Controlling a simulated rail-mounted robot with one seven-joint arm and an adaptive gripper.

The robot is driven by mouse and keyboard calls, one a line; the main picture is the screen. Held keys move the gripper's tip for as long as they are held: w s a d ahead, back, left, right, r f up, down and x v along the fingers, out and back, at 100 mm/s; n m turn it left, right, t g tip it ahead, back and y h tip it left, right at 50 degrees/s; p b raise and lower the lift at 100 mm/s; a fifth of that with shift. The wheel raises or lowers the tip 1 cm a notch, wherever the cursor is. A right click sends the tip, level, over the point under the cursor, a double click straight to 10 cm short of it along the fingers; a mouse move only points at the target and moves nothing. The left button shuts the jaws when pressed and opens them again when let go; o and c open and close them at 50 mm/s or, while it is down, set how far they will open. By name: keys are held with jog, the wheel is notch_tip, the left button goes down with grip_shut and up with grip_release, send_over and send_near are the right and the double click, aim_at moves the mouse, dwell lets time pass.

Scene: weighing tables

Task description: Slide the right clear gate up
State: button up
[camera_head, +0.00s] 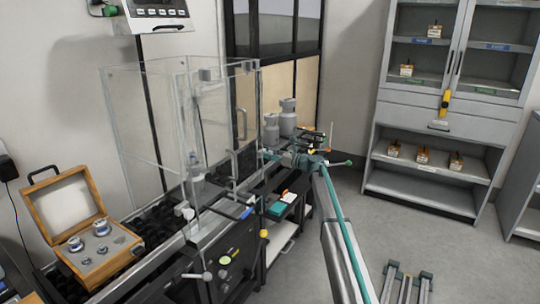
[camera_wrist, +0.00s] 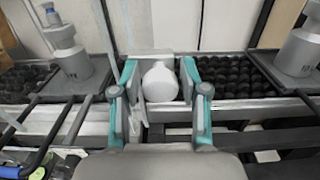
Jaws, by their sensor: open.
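The clear enclosure (camera_head: 160,130) stands left of centre in the head view, with transparent panels and grey handles. Its right clear gate (camera_head: 236,125) is the panel on the right side, with a dark upright handle (camera_head: 235,165) low on it.
Grey metal weights (camera_head: 287,120) stand behind my gripper; weights also flank it in the wrist view (camera_wrist: 68,55). An open wooden box of weights (camera_head: 90,240) is at lower left. A shelved cabinet (camera_head: 440,110) stands at right. The floor (camera_head: 450,240) before it is largely clear.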

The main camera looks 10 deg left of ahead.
grip_shut()
jog(key=shift+r, duration=0.1)
dwell(0.3)
notch_tip(320, 180, up, 25)
jog(key=p, duration=1.2)
jog(key=shift+r+p, duration=0.15)
jog(key=shift+p, duration=0.25)
jog(key=shift+w, duration=0.1)
grip_release()
jog(key=shift+r, duration=0.15)
jog(key=v, duration=1.2)
